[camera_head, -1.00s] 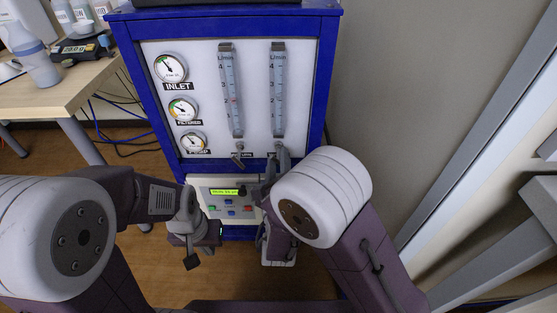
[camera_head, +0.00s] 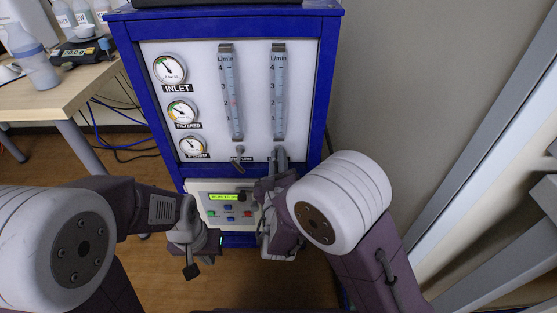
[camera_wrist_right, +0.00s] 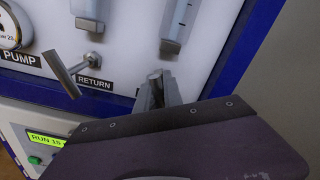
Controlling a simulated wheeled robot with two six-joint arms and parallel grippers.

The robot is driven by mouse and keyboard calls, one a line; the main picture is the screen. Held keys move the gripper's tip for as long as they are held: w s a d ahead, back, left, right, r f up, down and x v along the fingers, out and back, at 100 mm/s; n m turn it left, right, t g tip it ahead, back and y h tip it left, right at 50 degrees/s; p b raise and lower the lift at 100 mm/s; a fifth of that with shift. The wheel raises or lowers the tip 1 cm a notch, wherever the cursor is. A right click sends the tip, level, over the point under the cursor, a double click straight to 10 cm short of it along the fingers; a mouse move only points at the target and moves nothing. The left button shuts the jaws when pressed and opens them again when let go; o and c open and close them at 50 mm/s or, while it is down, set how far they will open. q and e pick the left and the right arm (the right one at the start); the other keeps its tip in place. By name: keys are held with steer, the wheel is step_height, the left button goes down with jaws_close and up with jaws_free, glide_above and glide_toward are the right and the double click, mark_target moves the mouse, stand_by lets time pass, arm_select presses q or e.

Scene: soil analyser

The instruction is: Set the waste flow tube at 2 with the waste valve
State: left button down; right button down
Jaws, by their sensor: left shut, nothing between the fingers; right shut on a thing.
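The right flow tube (camera_head: 279,95) is a clear vertical scale on the white panel; no float can be made out in it. The valve below it is mostly hidden by my right gripper (camera_head: 280,156), which is shut on it. The right wrist view shows the right gripper's fingers (camera_wrist_right: 157,91) together at this valve, with its label covered. I take it as the waste valve, since the left valve (camera_wrist_right: 70,72) is labelled RETURN. My left gripper (camera_head: 191,270) is shut and empty, below left of the panel.
Three gauges, including the INLET gauge (camera_head: 170,69), line the panel's left side. A control box (camera_head: 226,209) with a lit green display sits below the panel. A wooden table (camera_head: 40,100) with bottles and a scale stands at the left.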

steer(key=shift+m, duration=0.4)
steer(key=c, duration=1.5)
jaws_free()
steer(key=s+p, duration=0.6)
steer(key=s, duration=0.3)
